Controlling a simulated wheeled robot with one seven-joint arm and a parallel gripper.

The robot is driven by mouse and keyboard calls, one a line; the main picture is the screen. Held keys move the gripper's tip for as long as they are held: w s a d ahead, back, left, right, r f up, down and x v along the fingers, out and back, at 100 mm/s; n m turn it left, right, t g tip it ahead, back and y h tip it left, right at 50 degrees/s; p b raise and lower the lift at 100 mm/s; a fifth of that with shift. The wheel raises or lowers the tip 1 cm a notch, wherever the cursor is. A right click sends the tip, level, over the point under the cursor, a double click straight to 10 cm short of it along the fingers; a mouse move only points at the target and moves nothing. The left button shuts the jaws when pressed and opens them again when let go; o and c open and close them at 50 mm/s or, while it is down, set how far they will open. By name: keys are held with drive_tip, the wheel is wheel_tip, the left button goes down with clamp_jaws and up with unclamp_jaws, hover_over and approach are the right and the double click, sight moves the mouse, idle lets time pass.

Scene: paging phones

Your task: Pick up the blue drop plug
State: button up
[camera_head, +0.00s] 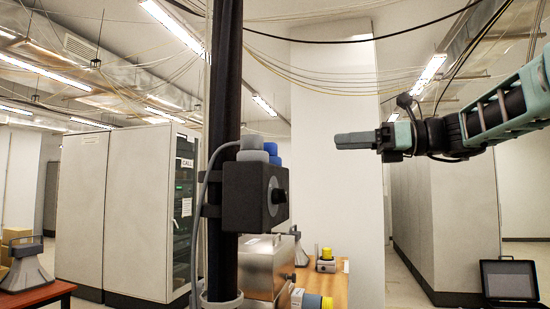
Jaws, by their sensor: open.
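My gripper (352,140) is raised in the air at the right, pointing left. It is open, seen side-on, and nothing shows held in it. A small blue piece (271,148) shows beside grey rounded pieces (252,149) above a black box (256,196) on the dark column. It is to the left of my gripper, with a gap between them in the picture. I cannot tell if this blue piece is the drop plug or what it rests on. No other blue plug shows clearly.
The dark column (223,120) hides part of the room. A wooden table (338,285) bears a yellow-topped device (326,262) and a metal case (262,272). A red-brown table (42,294) is at left, an open black case (510,283) at right. Cables hang overhead.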

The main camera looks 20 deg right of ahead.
drive_tip(key=p, duration=0.5)
approach(268, 145)
drive_tip(key=w+a, duration=0.2)
drive_tip(key=w, duration=0.2)
drive_tip(key=shift+p+x, duration=1.75)
drive_tip(key=shift+x, duration=1.55)
drive_tip(key=shift+s+r, duration=0.1)
drive_tip(key=shift+r, duration=0.05)
drive_tip(key=c, duration=1.1)
